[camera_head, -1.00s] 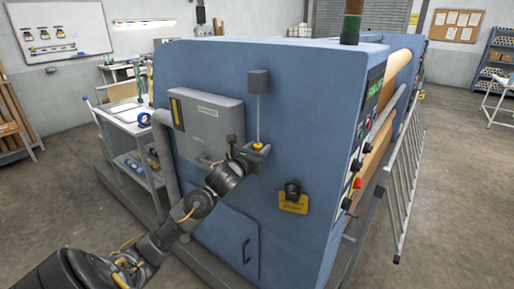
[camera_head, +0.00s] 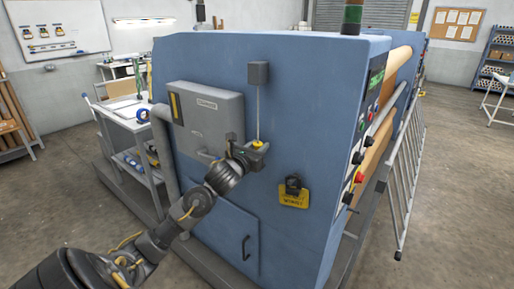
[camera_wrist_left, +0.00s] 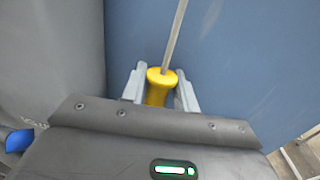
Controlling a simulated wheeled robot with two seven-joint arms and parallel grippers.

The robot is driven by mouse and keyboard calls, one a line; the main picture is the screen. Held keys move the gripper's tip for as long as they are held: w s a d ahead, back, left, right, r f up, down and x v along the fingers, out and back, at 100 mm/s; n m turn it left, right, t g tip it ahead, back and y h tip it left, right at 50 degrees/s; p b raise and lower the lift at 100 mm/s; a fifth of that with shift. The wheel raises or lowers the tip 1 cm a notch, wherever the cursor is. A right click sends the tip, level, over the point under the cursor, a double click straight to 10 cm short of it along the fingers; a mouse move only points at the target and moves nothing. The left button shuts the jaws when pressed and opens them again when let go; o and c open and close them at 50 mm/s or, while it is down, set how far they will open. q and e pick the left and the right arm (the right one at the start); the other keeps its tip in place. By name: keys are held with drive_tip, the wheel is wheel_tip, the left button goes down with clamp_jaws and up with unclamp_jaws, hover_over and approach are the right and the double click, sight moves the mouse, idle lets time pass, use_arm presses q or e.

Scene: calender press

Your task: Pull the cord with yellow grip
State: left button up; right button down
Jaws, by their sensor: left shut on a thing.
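The cord (camera_head: 258,108) hangs from a dark box (camera_head: 258,72) on the blue face of the press. Its yellow grip (camera_head: 257,143) is at the lower end. In the left wrist view the yellow grip (camera_wrist_left: 157,84) sits between the two grey fingers of my left gripper (camera_wrist_left: 160,90), and the cord (camera_wrist_left: 174,40) rises from it, leaning right in the picture. My left gripper (camera_head: 256,149) is shut on the yellow grip, close in front of the press. The fingers hide the lower part of the grip. My right gripper is not in view.
A grey cabinet (camera_head: 208,117) juts from the press just left of the cord. A black device on a yellow plate (camera_head: 293,195) is at lower right. A ladder-like rail (camera_head: 403,180) stands along the right side. Floor is open at right.

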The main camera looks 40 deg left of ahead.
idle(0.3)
use_arm(q)
drive_tip(key=shift+r+p, duration=0.6)
drive_tip(key=shift+r, duration=0.15)
drive_tip(key=o, duration=1)
drive_tip(key=shift+s, duration=0.3)
drive_tip(key=shift+s+d+b, duration=0.3)
drive_tip(key=shift+s+b, duration=0.2)
drive_tip(key=shift+s, duration=1.2)
drive_tip(key=shift+s+d+b, duration=0.35)
drive_tip(key=shift+s+b, duration=0.2)
drive_tip(key=shift+s, duration=1.1)
drive_tip(key=shift+s+d+b, duration=0.3)
drive_tip(key=shift+s+b, duration=0.2)
drive_tip(key=shift+s, duration=1.2)
